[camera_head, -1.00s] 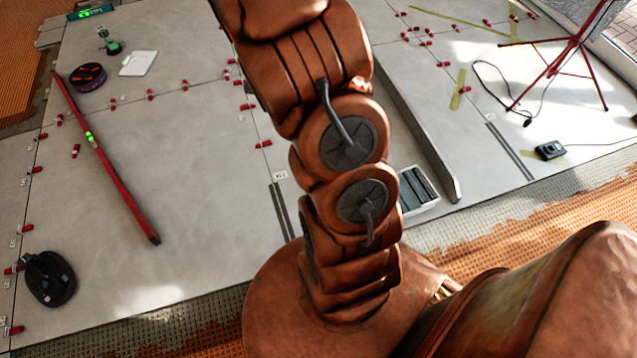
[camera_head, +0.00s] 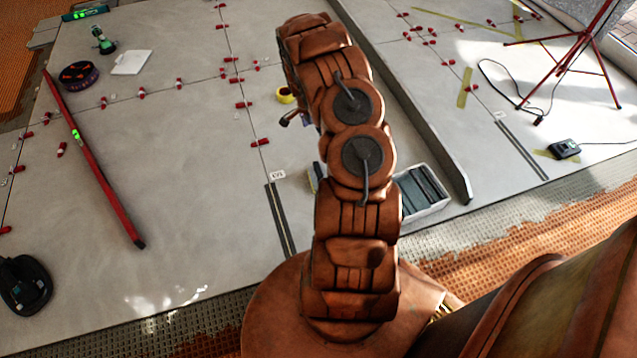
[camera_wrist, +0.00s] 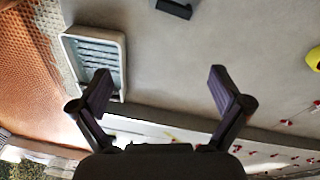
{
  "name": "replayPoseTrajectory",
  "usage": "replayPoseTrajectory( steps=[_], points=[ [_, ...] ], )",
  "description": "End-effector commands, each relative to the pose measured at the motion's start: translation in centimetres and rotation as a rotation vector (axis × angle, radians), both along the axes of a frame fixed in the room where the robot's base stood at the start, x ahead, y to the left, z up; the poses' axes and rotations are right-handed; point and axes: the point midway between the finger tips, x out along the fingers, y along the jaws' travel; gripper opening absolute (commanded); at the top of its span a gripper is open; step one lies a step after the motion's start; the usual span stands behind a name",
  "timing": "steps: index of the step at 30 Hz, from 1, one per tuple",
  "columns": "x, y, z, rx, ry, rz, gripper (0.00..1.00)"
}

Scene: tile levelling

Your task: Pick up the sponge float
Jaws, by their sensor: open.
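My gripper (camera_wrist: 160,82) is open and empty in the wrist view, its two dark fingers spread over the bare grey floor. At the top edge of that view a dark grey block (camera_wrist: 175,8), possibly the sponge float, is cut off by the frame. It lies beyond my fingertips, apart from them. In the head view a small yellowish and dark item (camera_head: 312,178) peeks out from behind my arm and may be the same thing. My arm hides most of it, so I cannot confirm what it is. My arm also hides most of my gripper there.
A pale tray with grey slats (camera_head: 441,204) stands right of my arm beside a long grey straightedge (camera_head: 440,150). A yellow tape roll (camera_head: 285,95) lies farther back. A red level (camera_head: 105,185) lies left; a red tripod (camera_head: 570,60) stands far right. Tiles between are largely clear.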

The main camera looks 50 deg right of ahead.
Motion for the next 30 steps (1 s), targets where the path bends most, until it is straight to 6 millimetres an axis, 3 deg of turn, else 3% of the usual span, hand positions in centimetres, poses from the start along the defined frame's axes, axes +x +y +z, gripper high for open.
replayPoseTrajectory(
  steps=[1, 6, 12, 17, 30],
  points=[
    [-0.1, -0.4, -2.9, 0.008, -0.01, -0.032, 1.0],
    [-0.1, -1.3, -9.9, 0.03, -0.052, -0.146, 1.0],
    [0.1, -1.6, -16.1, 0.056, -0.102, -0.265, 1.0],
    [0.2, -1.6, -18.8, 0.071, -0.124, -0.322, 1.0],
    [0.2, -1.6, -22.0, 0.076, -0.134, -0.341, 1.0]
  ],
)
